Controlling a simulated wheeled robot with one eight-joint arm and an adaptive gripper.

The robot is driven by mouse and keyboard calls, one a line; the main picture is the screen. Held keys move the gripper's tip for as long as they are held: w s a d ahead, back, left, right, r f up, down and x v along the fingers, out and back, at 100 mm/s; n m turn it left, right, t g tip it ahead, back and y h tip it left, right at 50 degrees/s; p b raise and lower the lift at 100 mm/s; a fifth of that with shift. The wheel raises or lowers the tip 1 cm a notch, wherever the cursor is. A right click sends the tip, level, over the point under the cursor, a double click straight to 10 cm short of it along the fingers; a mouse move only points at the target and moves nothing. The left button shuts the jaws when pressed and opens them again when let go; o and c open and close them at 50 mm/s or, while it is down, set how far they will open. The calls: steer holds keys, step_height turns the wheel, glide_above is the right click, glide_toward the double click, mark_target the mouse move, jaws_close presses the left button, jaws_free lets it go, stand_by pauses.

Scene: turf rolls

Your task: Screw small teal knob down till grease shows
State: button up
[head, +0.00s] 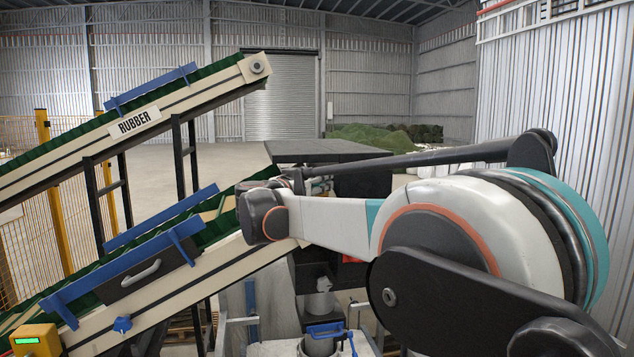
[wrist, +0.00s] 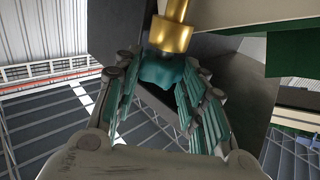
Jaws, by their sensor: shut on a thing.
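The small teal knob (wrist: 162,74) shows in the wrist view, right below a brass-coloured fitting (wrist: 171,33). My gripper (wrist: 160,88) has its two teal-padded fingers on either side of the knob and is shut on it. The fingers partly cover the knob's sides. No grease can be made out around the knob or fitting. In the head view my arm reaches left to the upper end of the lower conveyor; the gripper and the knob are hidden there behind my arm.
The lower conveyor (head: 185,277) with blue rails runs beneath my arm's end. A yellow box with a green display (head: 36,340) sits at the lower left. Open floor and green piles (head: 375,136) lie behind.

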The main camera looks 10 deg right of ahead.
steer(key=o, duration=1.1)
steer(key=shift+c, duration=0.2)
steer(key=shift+y, duration=0.3)
